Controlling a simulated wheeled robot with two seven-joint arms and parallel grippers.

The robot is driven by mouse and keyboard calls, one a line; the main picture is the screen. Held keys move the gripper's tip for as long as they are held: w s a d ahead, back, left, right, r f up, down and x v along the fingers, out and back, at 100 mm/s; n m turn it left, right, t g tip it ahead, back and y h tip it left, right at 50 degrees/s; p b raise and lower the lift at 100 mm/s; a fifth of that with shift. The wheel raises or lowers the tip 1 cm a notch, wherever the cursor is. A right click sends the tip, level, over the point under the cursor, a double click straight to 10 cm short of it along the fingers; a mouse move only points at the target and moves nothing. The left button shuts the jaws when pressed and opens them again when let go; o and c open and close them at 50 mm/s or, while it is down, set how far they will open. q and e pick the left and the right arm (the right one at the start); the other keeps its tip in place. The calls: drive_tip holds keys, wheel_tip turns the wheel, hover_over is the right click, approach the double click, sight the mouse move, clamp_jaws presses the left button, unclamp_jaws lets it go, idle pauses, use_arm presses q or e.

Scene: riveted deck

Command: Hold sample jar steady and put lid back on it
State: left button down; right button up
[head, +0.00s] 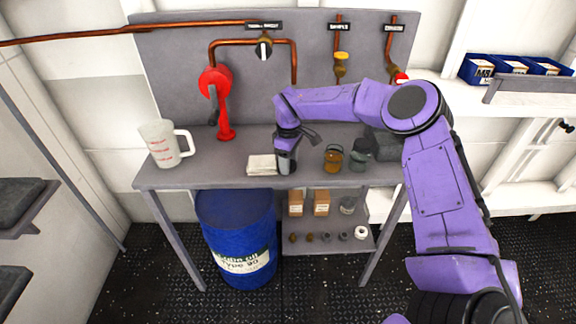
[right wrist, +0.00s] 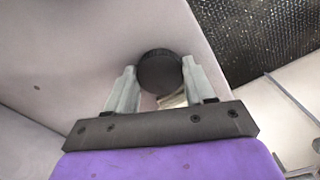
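My right gripper (head: 287,165) points down at the bench's front edge, beside a folded pale cloth (head: 260,164). In the right wrist view, its two fingers (right wrist: 160,80) sit against both sides of a dark round lid (right wrist: 160,72). In the head view the lid is hidden by the gripper. An amber jar (head: 333,160) and a grey-green jar (head: 358,161) stand on the bench to the right of the gripper. I cannot tell which one is the sample jar. My left gripper is in neither view.
A white measuring jug (head: 160,145) stands at the bench's left end, with a red valve stand (head: 223,115) behind. Dark items (head: 388,147) lie right of the jars. A blue drum (head: 236,235) and a stocked lower shelf (head: 325,247) are below. The bench between jug and cloth is clear.

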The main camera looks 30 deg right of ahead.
wheel_tip(320, 180, up, 10)
drive_tip(key=b, duration=0.2)
idle(0.3)
drive_tip(key=s+a+f+m, duration=0.3)
drive_tip(key=s+a, duration=0.3)
drive_tip(key=a, duration=0.2)
drive_tip(key=s+a+f+m, duration=0.3)
drive_tip(key=s+a+f, duration=0.3)
drive_tip(key=a, duration=0.3)
drive_tip(key=shift+s+m, duration=0.2)
drive_tip(key=shift+m, duration=0.1)
